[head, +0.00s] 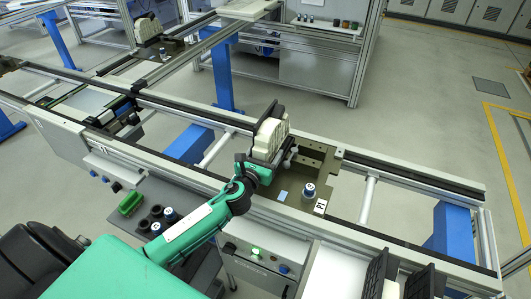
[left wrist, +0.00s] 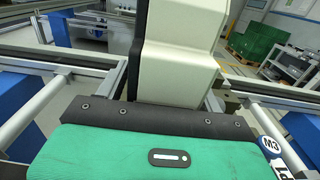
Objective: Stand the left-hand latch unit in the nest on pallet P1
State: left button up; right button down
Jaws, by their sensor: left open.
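A cream, ribbed block with a dark back plate, apparently the latch unit (head: 270,138), stands upright on pallet P1 (head: 315,165), by its left end. In the left wrist view the cream unit (left wrist: 180,60) rises close in front of my gripper, with a dark strip along its left side. My left gripper (head: 268,163) is open and low at the unit; the fingers are largely hidden, and I cannot tell whether they touch it. The unit's foot and the nest under it are hidden. My right gripper is in neither view.
The P1 label (head: 320,206) and a round marked puck (head: 308,190) are at the pallet's front edge. A green block (head: 131,203) and dark cups (head: 157,211) sit on a front shelf. Black racks (head: 376,275) stand front right. A similar cream unit (head: 148,29) stands farther back.

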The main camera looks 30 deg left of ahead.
pick_arm(q)
jog(key=shift+r, duration=0.2)
jog(key=shift+s+f, duration=0.1)
jog(key=shift+s, duration=0.15)
jog(key=s+b, duration=0.2)
jog(key=s, duration=0.9)
jog(key=shift+s+d+b, duration=0.25)
jog(key=shift+d+b, duration=0.1)
jog(key=shift+b, duration=0.05)
